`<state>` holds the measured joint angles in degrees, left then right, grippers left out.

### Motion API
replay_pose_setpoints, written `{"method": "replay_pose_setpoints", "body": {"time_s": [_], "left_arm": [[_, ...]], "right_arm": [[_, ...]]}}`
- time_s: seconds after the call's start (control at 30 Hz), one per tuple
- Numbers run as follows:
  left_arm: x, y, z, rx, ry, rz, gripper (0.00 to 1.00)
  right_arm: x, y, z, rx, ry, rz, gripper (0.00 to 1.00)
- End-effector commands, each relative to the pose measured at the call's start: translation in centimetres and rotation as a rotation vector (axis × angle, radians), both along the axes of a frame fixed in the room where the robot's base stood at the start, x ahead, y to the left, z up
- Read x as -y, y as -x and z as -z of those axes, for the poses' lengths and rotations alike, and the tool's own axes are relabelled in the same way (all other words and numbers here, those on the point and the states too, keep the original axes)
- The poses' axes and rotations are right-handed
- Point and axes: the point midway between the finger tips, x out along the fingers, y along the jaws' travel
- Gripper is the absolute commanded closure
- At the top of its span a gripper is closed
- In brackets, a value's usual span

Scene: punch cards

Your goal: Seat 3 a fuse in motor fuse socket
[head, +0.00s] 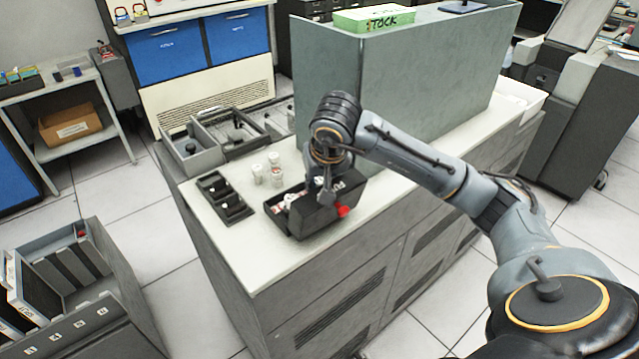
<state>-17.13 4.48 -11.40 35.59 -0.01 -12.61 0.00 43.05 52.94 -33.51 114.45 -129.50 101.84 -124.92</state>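My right gripper (326,190) is at an open black box (293,228) on the pale countertop, pointing down by its raised dark side or lid, which bears white letters. Its fingertips are small and partly hidden, so I cannot tell whether it holds anything. Small white pieces, perhaps fuses (290,199), lie in the box. A small red part (342,211) shows beside the fingers. Several pale cylinders, possibly fuses (275,177), stand left of the box. Left of them is a black two-part holder (232,208) with small white spots. I cannot tell which thing is the motor fuse socket. My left gripper is out of view.
A grey tray with compartments (192,160) sits at the counter's back left. A tall grey-green panel (400,90) rises behind my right arm, with a green box (372,18) on top. The counter's front left corner is clear.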

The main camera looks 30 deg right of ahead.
Motion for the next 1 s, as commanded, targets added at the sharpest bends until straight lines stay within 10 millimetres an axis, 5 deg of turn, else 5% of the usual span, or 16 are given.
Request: {"method": "replay_pose_setpoints", "body": {"time_s": [0.1,0.13,0.27,0.67,1.0], "left_arm": [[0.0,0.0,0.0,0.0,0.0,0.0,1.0],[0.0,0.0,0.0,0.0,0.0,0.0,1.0],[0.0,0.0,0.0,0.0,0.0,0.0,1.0],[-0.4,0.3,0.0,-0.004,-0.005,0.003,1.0],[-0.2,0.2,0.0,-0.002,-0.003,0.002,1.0]], "right_arm": [[-0.1,0.2,0.4,-0.011,-0.001,-0.001,1.0],[-0.1,0.2,0.4,-0.013,0.0,-0.002,0.74],[-0.1,0.2,0.5,-0.014,0.0,-0.002,0.51],[-0.1,0.4,-0.6,-0.005,-0.001,-0.001,0.51],[-0.9,2.8,-6.9,-0.002,0.0,-0.002,0.51]]}}
